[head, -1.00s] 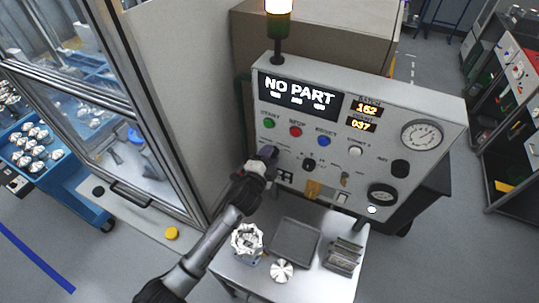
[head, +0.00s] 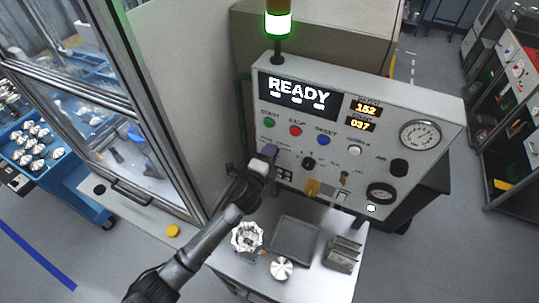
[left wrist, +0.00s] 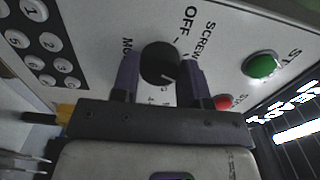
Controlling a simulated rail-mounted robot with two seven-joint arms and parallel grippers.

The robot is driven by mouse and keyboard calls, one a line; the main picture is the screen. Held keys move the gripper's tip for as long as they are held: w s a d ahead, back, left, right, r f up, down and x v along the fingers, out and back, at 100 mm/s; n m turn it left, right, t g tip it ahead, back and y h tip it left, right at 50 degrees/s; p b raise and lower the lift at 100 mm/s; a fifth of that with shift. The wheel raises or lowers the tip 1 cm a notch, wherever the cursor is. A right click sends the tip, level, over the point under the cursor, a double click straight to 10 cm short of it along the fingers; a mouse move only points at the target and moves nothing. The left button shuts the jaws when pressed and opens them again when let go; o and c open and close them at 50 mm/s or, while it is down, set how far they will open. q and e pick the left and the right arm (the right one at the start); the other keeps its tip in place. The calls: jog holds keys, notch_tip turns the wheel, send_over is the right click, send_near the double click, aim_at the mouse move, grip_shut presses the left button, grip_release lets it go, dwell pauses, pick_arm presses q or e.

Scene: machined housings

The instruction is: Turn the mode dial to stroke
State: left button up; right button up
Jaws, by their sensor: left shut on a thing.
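The mode dial (left wrist: 157,60) is a round black knob on the grey panel. In the left wrist view it sits between the two purple fingers of my left gripper (left wrist: 160,72), which is shut on it. A short light mark shows on the knob's lower right part. The words OFF and SCREW are printed beside the dial; other labels are partly hidden, and I cannot read a stroke label. In the head view my left gripper (head: 267,153) is at the panel's lower left and hides the dial. My right gripper is not in view.
The panel display (head: 297,92) reads READY, under a green-lit lamp (head: 278,23). Green (head: 269,122), red (head: 295,131) and blue (head: 323,140) buttons sit just above the gripper. Another black knob (head: 309,163) is to its right. Below, a table holds a grey tray (head: 295,240) and metal parts.

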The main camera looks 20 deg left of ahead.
pick_arm(q)
jog(key=o, duration=0.9)
jog(key=shift+o, duration=0.2)
jog(key=s+a+b, duration=0.1)
jog(key=s+b, duration=0.1)
jog(key=s, duration=1.1)
jog(key=shift+s+b, duration=0.35)
jog(key=shift+b, duration=0.05)
